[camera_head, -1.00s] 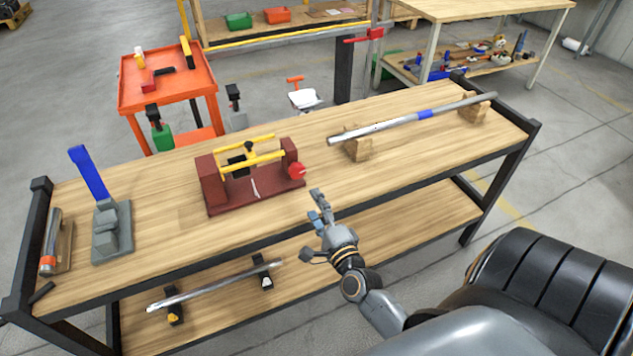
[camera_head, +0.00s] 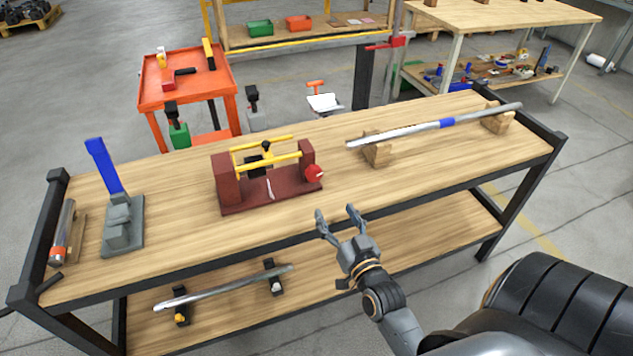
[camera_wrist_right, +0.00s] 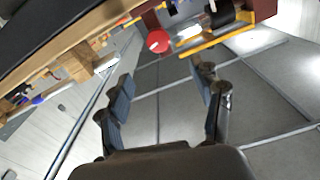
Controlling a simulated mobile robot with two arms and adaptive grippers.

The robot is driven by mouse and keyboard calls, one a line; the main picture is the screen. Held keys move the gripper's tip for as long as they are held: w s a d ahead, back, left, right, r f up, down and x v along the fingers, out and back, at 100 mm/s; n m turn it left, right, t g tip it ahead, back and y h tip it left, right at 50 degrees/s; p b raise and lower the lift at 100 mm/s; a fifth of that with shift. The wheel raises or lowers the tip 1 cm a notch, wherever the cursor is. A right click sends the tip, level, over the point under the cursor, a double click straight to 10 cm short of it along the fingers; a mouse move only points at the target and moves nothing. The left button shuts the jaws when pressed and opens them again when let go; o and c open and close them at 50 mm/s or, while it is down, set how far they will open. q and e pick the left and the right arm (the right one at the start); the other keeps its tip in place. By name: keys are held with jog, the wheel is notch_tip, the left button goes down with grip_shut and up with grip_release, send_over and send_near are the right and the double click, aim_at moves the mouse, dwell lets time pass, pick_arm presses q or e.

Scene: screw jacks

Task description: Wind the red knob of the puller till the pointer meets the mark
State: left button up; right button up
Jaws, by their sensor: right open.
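The puller (camera_head: 268,191) is a dark red frame with yellow bars, standing on the workbench. Its red knob (camera_head: 313,173) is on its right end, and it also shows in the right wrist view as a red disc (camera_wrist_right: 158,41). A black block sits between the bars; the pointer and mark are too small to make out for sure. My right gripper (camera_head: 338,218) is open and empty, in front of the bench edge, below and to the right of the knob, apart from it. Its spread fingers show in the right wrist view (camera_wrist_right: 162,92). My left gripper is not in view.
A steel shaft (camera_head: 400,132) rests on wooden blocks at the right of the bench. The bench front edge (camera_head: 420,191) lies by my right gripper.

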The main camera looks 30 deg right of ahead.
aim_at(316, 176)
jog(key=w+d, duration=0.1)
jog(key=w, duration=0.3)
jog(key=w+d+n, duration=0.1)
jog(key=w, duration=0.3)
jog(key=w+d+n, duration=0.1)
jog(key=w, duration=0.4)
jog(key=shift+w+d, duration=0.1)
jog(key=shift+d, duration=0.15)
jog(key=shift+c, duration=0.4)
jog(key=c, duration=1.1)
jog(key=shift+o, duration=0.2)
jog(key=shift+p, duration=0.3)
